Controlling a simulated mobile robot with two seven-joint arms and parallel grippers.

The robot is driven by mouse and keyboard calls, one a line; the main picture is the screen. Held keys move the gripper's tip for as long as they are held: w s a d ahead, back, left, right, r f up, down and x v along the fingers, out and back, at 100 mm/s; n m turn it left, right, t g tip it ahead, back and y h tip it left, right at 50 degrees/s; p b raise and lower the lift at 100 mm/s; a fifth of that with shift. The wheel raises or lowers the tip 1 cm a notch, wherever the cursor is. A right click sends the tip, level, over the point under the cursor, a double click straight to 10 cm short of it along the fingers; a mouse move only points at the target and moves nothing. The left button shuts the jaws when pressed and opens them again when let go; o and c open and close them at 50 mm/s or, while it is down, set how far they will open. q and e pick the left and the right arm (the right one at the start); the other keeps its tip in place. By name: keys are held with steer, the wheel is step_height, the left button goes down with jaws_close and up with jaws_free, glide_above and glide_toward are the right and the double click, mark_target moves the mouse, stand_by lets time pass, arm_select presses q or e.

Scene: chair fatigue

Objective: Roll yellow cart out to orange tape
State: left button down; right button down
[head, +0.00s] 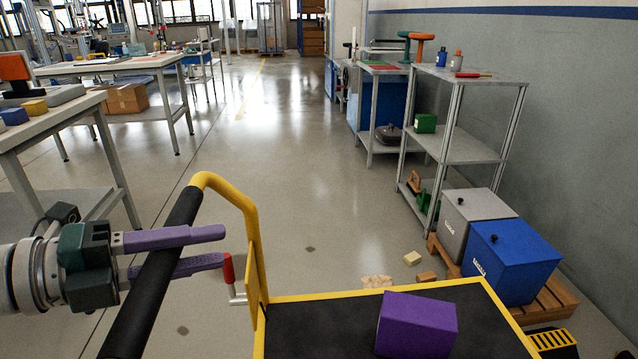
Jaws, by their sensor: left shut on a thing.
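The yellow cart (257,285) stands in front of me at the bottom of the head view. It has a bent yellow push frame, a black handle grip (136,302) and a black deck with yellow edges. My left gripper (216,248) is shut on the black handle grip, with one purple finger above and one below. A purple box (417,324) sits on the deck, and the frame cuts off its lower part. A small red-handled lever (229,270) is at the push frame. I see no orange tape. My right gripper is not in view.
Ahead, the grey floor (290,150) is largely clear. At right stand a metal shelf (470,147) and a pallet (556,301) with a grey box (478,222) and a blue box (512,262). Workbenches (60,125) line the left.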

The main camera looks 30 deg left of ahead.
arm_select(q)
steer(key=c, duration=0.5)
jaws_free()
steer(key=v, duration=1)
steer(key=shift+p, duration=0.3)
